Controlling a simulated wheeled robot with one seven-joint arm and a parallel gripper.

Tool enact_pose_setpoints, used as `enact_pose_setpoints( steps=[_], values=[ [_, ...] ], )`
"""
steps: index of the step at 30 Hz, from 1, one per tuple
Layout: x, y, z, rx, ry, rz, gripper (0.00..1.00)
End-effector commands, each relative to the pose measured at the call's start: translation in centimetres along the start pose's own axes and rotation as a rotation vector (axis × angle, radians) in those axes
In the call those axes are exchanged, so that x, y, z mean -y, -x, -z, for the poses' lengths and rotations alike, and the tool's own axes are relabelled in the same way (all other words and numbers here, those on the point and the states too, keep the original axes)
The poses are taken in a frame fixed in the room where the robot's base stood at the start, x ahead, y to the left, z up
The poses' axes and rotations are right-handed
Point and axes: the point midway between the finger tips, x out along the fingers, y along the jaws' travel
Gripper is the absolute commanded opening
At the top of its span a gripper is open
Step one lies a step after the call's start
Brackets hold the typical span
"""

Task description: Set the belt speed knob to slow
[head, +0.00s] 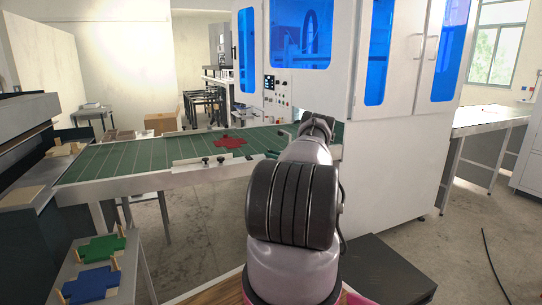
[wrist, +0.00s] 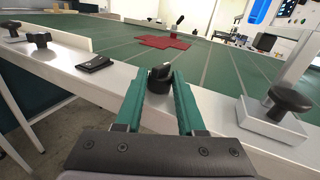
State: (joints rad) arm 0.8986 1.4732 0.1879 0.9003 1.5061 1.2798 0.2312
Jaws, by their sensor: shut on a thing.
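A black knob (wrist: 160,76) sits on the pale metal side rail of the green belt table, in the middle of the wrist view. My gripper (wrist: 160,80) has its two green fingers on either side of the knob and is shut on it. A white pointer mark shows on the knob; no speed labels are readable. In the head view my own arm hides the gripped knob. The green belt (head: 130,156) runs across the left and middle, and it also shows in the wrist view (wrist: 110,45).
Other black knobs stand on the rail to the left (wrist: 40,40) and on a bracket at right (wrist: 290,98). A flat black piece (wrist: 95,62) lies on the rail. A red cross-shaped blank (head: 230,142) lies on the belt. The white machine cabinet (head: 390,160) stands behind.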

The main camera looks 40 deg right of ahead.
Motion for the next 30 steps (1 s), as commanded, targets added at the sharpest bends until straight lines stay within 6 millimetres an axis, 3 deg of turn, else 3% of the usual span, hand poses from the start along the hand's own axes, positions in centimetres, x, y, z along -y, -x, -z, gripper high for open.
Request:
enact_pose_setpoints(
  steps=[12,30],
  values=[
    [1.0,-0.2,-0.3,0.022,0.005,-0.156,0.00],
    [1.5,0.0,-0.7,0.024,0.009,-0.158,0.00]
  ],
)
